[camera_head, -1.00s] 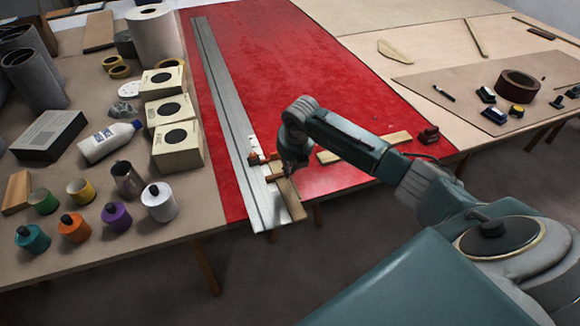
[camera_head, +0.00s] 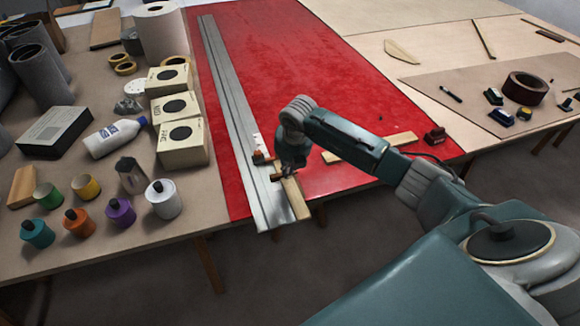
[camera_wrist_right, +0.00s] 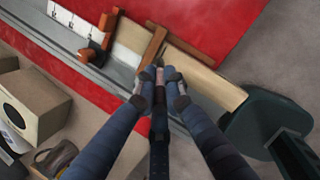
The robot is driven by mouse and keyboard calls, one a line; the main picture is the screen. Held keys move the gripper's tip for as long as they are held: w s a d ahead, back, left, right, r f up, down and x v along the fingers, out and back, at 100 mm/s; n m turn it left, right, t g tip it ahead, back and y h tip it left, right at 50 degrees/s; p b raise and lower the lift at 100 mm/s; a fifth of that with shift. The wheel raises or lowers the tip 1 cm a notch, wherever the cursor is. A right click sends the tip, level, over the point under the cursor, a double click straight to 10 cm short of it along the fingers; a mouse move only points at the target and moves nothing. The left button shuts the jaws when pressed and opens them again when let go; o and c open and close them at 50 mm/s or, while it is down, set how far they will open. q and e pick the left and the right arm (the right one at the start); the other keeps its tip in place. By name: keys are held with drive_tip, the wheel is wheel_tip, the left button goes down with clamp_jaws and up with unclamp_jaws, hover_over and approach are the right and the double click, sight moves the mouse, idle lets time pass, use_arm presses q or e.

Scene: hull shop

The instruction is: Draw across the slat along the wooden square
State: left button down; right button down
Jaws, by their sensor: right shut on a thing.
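The pale wooden slat (camera_head: 295,200) lies along the metal rail at the front edge of the red surface. In the wrist view the slat (camera_wrist_right: 205,76) runs diagonally. The brown wooden square (camera_wrist_right: 152,47) lies across it, with a longer arm along the slat's edge. My right gripper (camera_head: 284,172) is over the slat, just beside the square. In the wrist view its fingers (camera_wrist_right: 160,76) are shut on a small pinkish-dark marking tool, mostly hidden between them. I cannot tell whether its tip touches the slat. My left gripper is not in view.
The long metal rail (camera_head: 236,110) lies left of the slat, with an orange-handled fitting (camera_wrist_right: 98,38) on it. Bottles, jars and boxes (camera_head: 182,140) crowd the left table.

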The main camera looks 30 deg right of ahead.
drive_tip(key=shift+w+a, duration=0.1)
drive_tip(key=shift+a, duration=0.55)
drive_tip(key=shift+r, duration=0.1)
wheel_tip(320, 180, up, 13)
drive_tip(key=p, duration=0.7)
drive_tip(key=shift+p, duration=0.35)
idle(0.6)
